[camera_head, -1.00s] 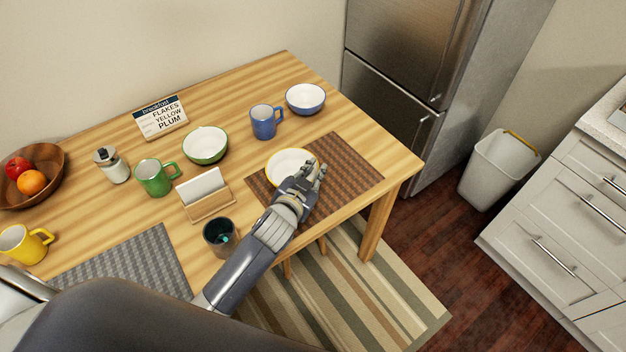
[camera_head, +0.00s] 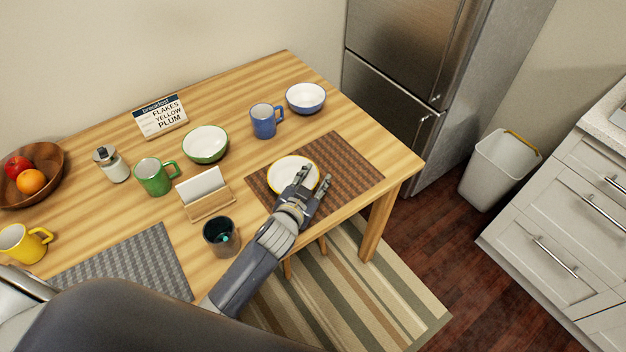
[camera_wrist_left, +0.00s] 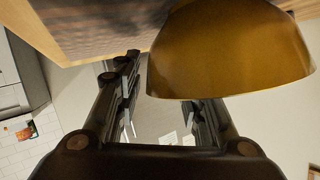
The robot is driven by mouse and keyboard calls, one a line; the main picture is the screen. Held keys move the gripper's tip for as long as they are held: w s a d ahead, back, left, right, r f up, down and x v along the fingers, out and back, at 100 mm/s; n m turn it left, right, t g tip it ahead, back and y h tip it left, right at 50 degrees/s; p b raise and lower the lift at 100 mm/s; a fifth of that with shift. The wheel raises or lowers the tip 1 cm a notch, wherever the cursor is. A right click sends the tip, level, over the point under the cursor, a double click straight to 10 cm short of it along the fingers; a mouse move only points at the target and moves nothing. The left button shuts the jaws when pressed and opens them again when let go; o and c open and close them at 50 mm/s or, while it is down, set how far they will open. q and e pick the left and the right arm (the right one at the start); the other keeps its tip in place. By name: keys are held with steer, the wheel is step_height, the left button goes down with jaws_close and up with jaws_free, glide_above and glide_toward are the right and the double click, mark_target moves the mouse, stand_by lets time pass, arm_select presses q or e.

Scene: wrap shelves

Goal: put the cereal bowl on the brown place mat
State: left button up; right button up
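The bowl with a yellow rim and white inside (camera_head: 290,171) sits upright on the left part of the brown woven place mat (camera_head: 345,165). In the left wrist view its yellow outer wall (camera_wrist_left: 228,55) fills the upper right, close to the fingers. My left gripper (camera_head: 310,180) is at the bowl's near right side, its fingers spread. In the left wrist view the gripper (camera_wrist_left: 160,95) is open, with no bowl wall clearly between the fingers. A finger hides part of the rim. My right gripper is not in view.
A dark cup (camera_head: 220,237) stands beside my left forearm, near a napkin holder (camera_head: 207,203). A blue mug (camera_head: 265,122), blue bowl (camera_head: 305,98) and green bowl (camera_head: 205,145) stand behind. A sign (camera_head: 160,117) reads FLAKES YELLOW PLUM. The mat's right part is clear.

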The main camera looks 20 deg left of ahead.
arm_select(q)
steer(key=shift+r, duration=0.15)
steer(key=v, duration=1.2)
stand_by(0.3)
